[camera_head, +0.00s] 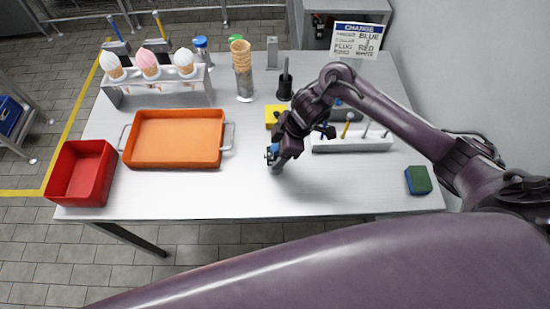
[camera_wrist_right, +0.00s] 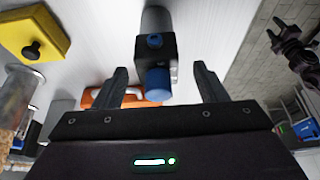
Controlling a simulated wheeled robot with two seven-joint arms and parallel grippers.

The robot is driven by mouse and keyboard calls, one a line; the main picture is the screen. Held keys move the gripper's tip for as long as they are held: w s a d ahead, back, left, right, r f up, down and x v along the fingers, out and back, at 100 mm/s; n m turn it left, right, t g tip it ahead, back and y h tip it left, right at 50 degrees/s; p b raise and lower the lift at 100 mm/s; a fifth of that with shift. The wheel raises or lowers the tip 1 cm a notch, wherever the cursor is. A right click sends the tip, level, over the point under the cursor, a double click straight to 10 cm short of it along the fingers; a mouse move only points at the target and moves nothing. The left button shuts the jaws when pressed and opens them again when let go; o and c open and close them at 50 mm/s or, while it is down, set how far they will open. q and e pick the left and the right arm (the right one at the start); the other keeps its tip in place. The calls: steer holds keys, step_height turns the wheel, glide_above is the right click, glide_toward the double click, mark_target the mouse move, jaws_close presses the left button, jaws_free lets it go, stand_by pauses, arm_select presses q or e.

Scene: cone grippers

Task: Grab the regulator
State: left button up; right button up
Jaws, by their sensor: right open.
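The regulator shows in the right wrist view as a black block (camera_wrist_right: 152,47) with blue knobs and a grey cylindrical end. In the head view it is a small blue and grey thing (camera_head: 273,153) on the table, partly hidden by my right gripper. My right gripper (camera_wrist_right: 160,68) is open. The regulator lies ahead of and between its two fingers, with the nearer blue knob between the fingertips; I see no grip on it. In the head view my right gripper (camera_head: 279,156) is low over the table's middle.
An orange tray (camera_head: 178,138) and a red bin (camera_head: 83,172) lie left. A yellow block (camera_head: 271,122) and a white holder (camera_head: 352,143) are near my right arm. A cone rack (camera_head: 160,86) and cone stack (camera_head: 242,68) stand behind. The front middle of the table is clear.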

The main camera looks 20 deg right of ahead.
mark_target(273, 156)
steer(key=x, duration=0.3)
steer(key=shift+w+d, duration=0.1)
steer(key=shift+f, duration=0.5)
steer(key=c, duration=0.9)
steer(key=shift+w, duration=0.1)
steer(key=c, duration=0.4)
arm_select(q)
steer(key=shift+w+r, duration=0.25)
steer(key=shift+w, duration=0.25)
steer(key=shift+w+r, duration=0.25)
steer(key=shift+w, duration=0.25)
arm_select(e)
steer(key=shift+r, duration=0.15)
